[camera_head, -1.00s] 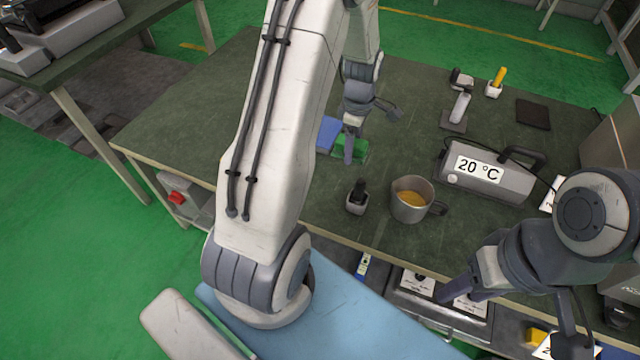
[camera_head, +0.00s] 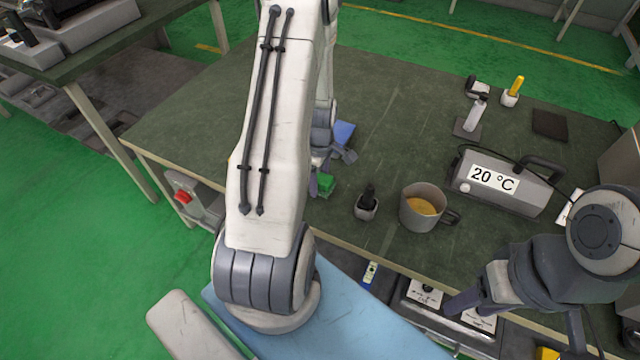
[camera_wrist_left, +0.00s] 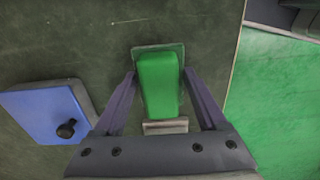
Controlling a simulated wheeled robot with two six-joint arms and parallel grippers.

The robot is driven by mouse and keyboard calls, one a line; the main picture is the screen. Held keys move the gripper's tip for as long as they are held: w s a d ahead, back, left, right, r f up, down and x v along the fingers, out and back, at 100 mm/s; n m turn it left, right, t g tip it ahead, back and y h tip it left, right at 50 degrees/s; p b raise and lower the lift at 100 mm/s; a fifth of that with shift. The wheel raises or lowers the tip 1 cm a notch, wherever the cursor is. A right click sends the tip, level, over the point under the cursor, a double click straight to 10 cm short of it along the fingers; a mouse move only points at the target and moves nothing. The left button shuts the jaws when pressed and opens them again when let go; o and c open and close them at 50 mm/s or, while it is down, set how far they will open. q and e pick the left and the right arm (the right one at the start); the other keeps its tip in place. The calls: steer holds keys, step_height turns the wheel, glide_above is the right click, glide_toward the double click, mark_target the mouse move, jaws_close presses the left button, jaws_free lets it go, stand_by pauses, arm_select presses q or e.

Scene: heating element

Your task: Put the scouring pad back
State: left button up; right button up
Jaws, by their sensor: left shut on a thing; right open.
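The scouring pad is a green block (camera_head: 327,184) with a darker green layer under it, near the front edge of the bench. In the left wrist view the pad (camera_wrist_left: 158,82) lies between the two fingers of my left gripper (camera_wrist_left: 159,74). My left gripper (camera_head: 319,185) is shut on it; my arm hides part of both in the head view. I cannot tell whether the pad touches the bench. My right gripper (camera_head: 514,330) is open and empty at the lower right, by the bench's front edge.
A blue flat piece (camera_head: 343,133) with a black knob (camera_wrist_left: 67,129) lies beside the pad. A black-handled item in a holder (camera_head: 367,203), a mug (camera_head: 422,208) and a heater labelled 20 °C (camera_head: 500,185) stand to the right. The bench's left part (camera_head: 200,120) is clear.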

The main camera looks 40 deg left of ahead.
arm_select(q)
steer(key=shift+f, duration=0.95)
steer(key=shift+f, duration=0.15)
steer(key=o, duration=1.2)
steer(key=shift+o, duration=0.2)
